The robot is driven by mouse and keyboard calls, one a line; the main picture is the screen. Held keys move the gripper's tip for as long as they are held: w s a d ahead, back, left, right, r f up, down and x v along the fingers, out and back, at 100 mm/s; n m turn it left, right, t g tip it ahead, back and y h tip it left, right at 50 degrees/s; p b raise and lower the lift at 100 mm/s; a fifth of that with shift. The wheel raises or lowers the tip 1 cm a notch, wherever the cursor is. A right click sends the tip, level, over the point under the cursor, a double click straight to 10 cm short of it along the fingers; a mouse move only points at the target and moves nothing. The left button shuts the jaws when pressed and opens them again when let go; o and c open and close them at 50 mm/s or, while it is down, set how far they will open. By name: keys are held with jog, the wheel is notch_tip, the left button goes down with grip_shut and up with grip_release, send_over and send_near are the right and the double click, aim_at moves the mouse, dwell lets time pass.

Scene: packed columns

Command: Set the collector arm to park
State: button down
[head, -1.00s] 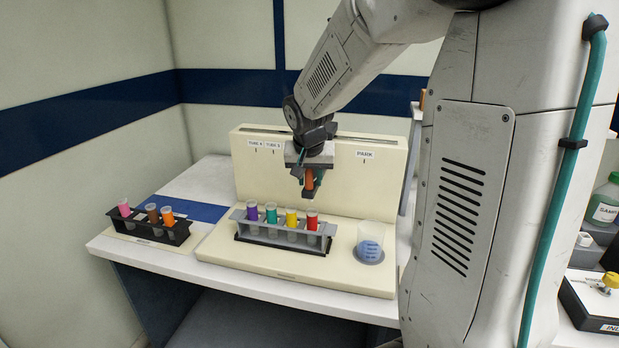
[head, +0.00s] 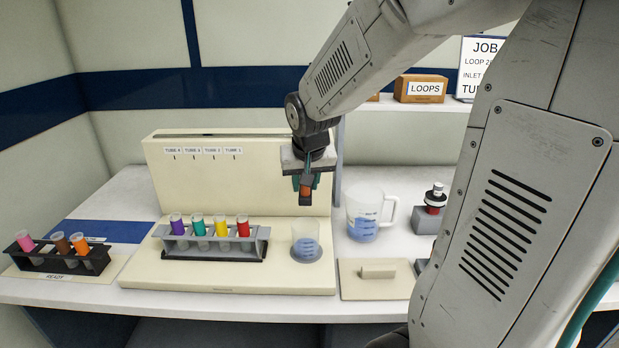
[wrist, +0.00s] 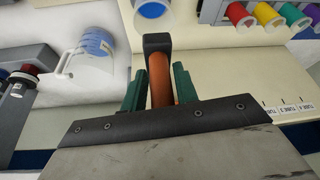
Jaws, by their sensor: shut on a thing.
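The cream fraction collector (head: 230,200) stands on the bench, its back panel labelled for tubes 4 to 1. The PARK label is not visible; my gripper and arm cover the panel's right end. My gripper (head: 308,180) is shut on the orange handle of the collector arm (head: 305,191), whose end is a dark block. In the wrist view the orange handle (wrist: 160,80) sits between the green fingers (wrist: 160,88). The arm is right of the tube labels, above the clear cup with blue liquid (head: 306,250). The cup also shows in the wrist view (wrist: 152,10).
A rack (head: 215,244) of purple, teal, yellow and red tubes stands on the collector base. A READY rack (head: 62,262) is at left. A jug (head: 368,212), a small device (head: 430,215) and a handled plate (head: 377,280) are at right.

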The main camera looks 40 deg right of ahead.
jog(key=shift+s+f, duration=0.1)
jog(key=shift+f, duration=0.05)
jog(key=c, duration=1.3)
grip_release()
jog(key=shift+r, duration=0.3)
jog(key=v, duration=0.7)
jog(key=shift+s+r, duration=0.1)
